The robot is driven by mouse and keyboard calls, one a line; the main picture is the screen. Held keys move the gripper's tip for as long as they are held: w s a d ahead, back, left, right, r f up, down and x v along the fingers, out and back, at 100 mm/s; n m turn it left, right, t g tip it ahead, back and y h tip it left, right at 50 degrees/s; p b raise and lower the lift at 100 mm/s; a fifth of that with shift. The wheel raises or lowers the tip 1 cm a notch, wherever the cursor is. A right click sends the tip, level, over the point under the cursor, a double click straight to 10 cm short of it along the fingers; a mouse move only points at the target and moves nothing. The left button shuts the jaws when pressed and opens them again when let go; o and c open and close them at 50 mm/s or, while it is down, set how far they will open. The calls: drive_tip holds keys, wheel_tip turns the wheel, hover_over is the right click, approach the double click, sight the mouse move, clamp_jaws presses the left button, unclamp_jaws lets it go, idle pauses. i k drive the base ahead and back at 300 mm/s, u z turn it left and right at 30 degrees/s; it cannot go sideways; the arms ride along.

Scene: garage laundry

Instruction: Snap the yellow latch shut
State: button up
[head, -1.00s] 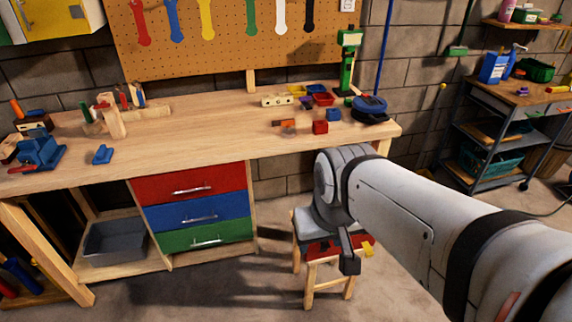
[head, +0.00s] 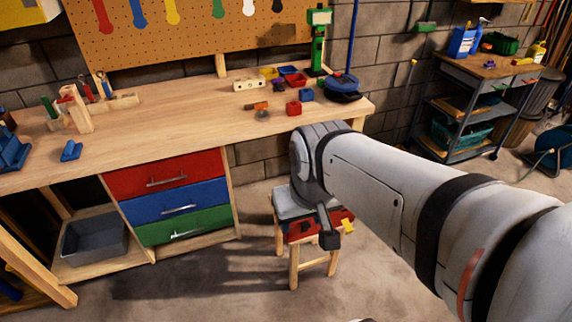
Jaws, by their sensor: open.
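The yellow latch (head: 348,226) is a small bright piece at the right end of a red box (head: 298,228) on a wooden stool (head: 294,268). The box has a grey part (head: 287,205) on top at the left. My arm hides much of the box, and the latch is too small to tell if it is closed. My gripper (head: 329,239) points down in front of the box, just left of the latch in the picture. Its dark finger shows, and it is open with nothing seen in it. I cannot tell whether it touches the box.
A wooden workbench (head: 180,133) with red, blue and green drawers (head: 170,182) stands behind and left of the stool. Small blocks and tools lie on it. A trolley (head: 470,128) stands at the right. The concrete floor (head: 200,285) in front is clear.

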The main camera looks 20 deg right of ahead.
sight(348, 226)
drive_tip(key=u, duration=2.5)
drive_tip(key=k, duration=1.75)
drive_tip(key=z, duration=1.6)
